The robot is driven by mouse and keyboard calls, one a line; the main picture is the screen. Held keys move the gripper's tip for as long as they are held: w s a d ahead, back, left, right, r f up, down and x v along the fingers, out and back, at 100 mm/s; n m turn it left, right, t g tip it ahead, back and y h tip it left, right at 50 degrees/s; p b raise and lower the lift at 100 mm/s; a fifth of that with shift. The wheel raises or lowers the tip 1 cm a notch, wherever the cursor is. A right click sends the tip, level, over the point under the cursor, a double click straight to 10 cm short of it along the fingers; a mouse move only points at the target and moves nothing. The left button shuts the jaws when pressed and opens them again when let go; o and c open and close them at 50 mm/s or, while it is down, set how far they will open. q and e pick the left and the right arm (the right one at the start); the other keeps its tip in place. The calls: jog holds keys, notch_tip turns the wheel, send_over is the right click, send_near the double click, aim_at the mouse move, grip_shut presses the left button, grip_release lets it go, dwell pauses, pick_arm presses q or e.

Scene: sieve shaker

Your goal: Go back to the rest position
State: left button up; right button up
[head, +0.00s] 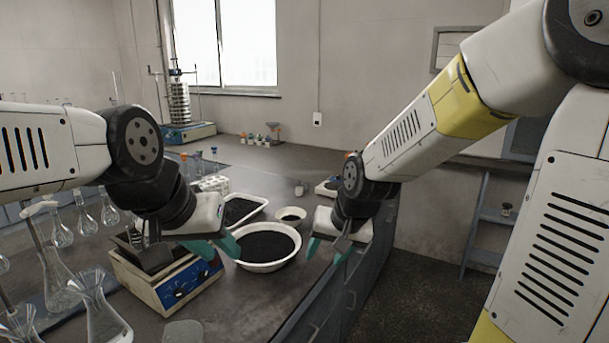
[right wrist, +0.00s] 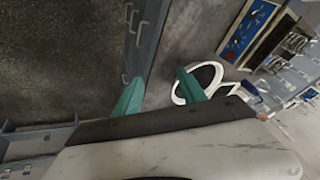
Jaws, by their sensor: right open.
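My left gripper (head: 224,254) is in the head view, over the bench between the balance and the white bowl. Its two teal fingers look apart, and I see nothing between them. My right gripper (head: 328,248) is by the bench's front edge, right of the bowl. In the right wrist view its teal fingers (right wrist: 160,90) are wide apart with nothing between them. The white bowl (head: 241,267) of dark grains stands on the bench, apart from the right gripper. It also shows in the right wrist view (right wrist: 176,93), partly behind a finger.
A blue and white balance (head: 172,288) stands below my left arm. A white tray (head: 262,203) and a small dish (head: 291,220) are behind the bowl. Glass flasks (head: 100,318) stand at the left. The sieve shaker (head: 180,105) is at the back. Floor (head: 420,300) is clear at right.

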jog(key=s+d+r+n+t, duration=0.1)
jog(key=s+d+r, duration=0.8)
jog(key=s, duration=0.4)
jog(key=shift+s+d+r+t+h, duration=0.2)
jog(key=shift+d+r+t+h, duration=0.1)
jog(key=shift+r, duration=0.55)
dwell(0.5)
